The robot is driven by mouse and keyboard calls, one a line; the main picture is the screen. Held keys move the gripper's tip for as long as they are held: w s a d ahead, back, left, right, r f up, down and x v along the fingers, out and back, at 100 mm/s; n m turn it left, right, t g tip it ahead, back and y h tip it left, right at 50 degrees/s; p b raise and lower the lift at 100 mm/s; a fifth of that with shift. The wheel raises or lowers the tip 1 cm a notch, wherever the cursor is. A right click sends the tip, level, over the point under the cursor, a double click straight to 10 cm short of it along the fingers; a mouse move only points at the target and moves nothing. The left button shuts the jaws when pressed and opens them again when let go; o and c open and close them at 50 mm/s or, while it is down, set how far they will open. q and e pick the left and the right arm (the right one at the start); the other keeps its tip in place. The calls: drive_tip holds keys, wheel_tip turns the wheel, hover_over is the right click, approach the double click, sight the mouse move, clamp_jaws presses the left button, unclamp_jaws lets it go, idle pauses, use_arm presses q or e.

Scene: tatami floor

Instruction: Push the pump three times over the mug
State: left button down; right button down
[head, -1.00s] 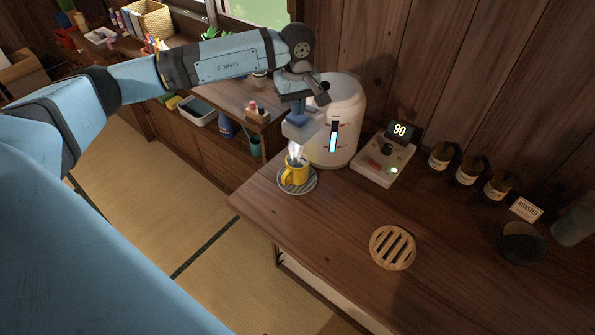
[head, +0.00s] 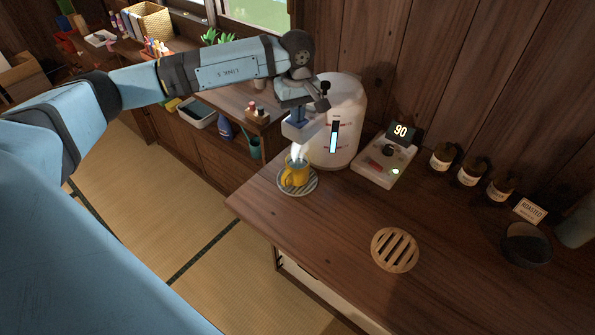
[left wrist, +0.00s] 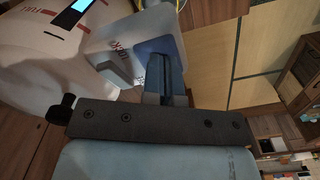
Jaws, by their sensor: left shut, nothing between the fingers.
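The white rounded water dispenser (head: 346,135), with a lit blue level strip, stands on the wooden counter. Its pump spout (head: 302,131) juts out over the yellow mug (head: 293,178). The mug stands upright on a striped saucer (head: 312,186), with a pale wisp above it. My left gripper (head: 298,116) is shut and empty, pointing down at the top of the spout. In the left wrist view my shut fingers (left wrist: 164,72) are at the blue pad beside red lettering on the spout (left wrist: 115,58). I cannot tell whether they touch it. My right gripper is out of view.
A round slatted wooden trivet (head: 395,250) lies nearer the front. Several dark jars (head: 470,174) and a dark bowl (head: 525,244) line the wall. The counter front between saucer and trivet is clear.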

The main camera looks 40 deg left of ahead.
use_arm(q)
drive_tip(key=shift+r+p, duration=0.55)
drive_tip(key=shift+r, duration=1.1)
drive_tip(key=shift+f, duration=0.2)
